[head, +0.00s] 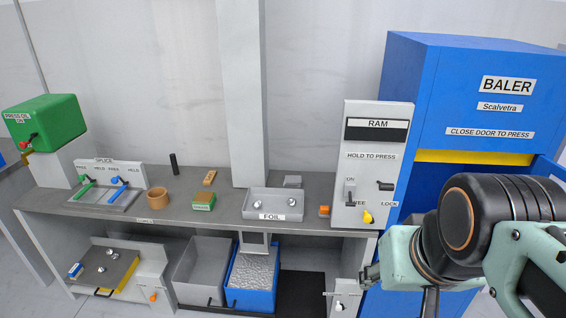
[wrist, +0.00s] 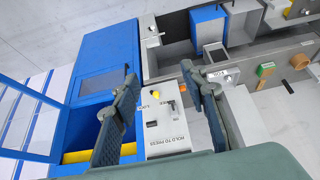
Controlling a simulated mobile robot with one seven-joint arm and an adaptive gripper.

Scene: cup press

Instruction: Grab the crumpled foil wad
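My gripper (wrist: 159,76) is open, with its two dark fingers wide apart and nothing between them. In the head view it is at the lower right, in front of the ram cabinet and partly hidden by my arm. A grey tray labelled FOIL (head: 256,205) stands on the bench left of the cabinet, apart from my gripper. A small pale shiny spot (head: 292,202) shows at the tray's right side; I cannot tell whether it is the foil wad. A blue bin (head: 237,297) below the bench holds a crumpled silvery surface (head: 254,268).
The RAM cabinet (head: 377,180) has a yellow knob (head: 367,217) and levers. The blue baler (head: 450,90) stands at the right.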

